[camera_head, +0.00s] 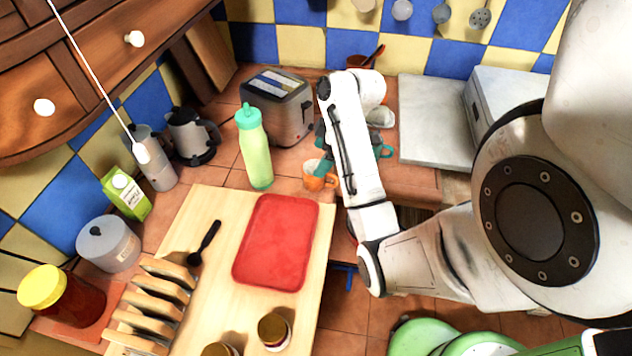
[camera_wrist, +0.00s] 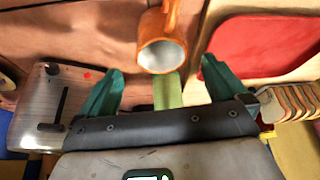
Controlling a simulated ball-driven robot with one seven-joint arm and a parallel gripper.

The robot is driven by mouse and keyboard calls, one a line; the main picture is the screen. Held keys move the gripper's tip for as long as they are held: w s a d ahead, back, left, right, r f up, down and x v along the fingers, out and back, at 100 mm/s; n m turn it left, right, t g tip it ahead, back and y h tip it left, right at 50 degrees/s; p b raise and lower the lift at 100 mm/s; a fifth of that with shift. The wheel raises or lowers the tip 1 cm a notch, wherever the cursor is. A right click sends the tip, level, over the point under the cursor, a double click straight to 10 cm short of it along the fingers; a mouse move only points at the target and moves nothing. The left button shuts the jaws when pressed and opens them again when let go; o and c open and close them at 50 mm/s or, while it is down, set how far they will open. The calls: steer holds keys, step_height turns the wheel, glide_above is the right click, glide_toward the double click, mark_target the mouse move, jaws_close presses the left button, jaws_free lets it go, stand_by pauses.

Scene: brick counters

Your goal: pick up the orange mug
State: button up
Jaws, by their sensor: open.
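The orange mug (camera_head: 316,183) stands on the tiled counter between the green bottle and my arm in the head view. In the wrist view the mug (camera_wrist: 155,25) is at top centre, its pale inside facing the camera. My gripper (camera_wrist: 162,70) is open, with one teal finger to either side of the mug's rim in that view. No contact shows, and I cannot tell how far the fingertips are from the mug. In the head view my arm hides part of the gripper and possibly the mug's right edge.
A green bottle (camera_head: 254,150) and a toaster (camera_head: 277,108) stand close by, left of and behind the mug. A red tray (camera_head: 275,243) lies on a wooden board (camera_head: 213,207) in front. A toast rack (camera_head: 150,303) and jars stand further left.

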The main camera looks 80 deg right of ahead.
steer(key=shift+b+x, duration=0.5)
steer(key=shift+x, duration=0.45)
steer(key=shift+s+x, duration=0.2)
steer(key=shift+x, duration=1.05)
steer(key=shift+s+x, duration=0.2)
steer(key=shift+x, duration=1.1)
steer(key=shift+a+f, duration=0.1)
steer(key=shift+f, duration=0.05)
steer(key=c, duration=1.1)
steer(key=shift+p, duration=0.35)
steer(key=shift+c, duration=0.2)
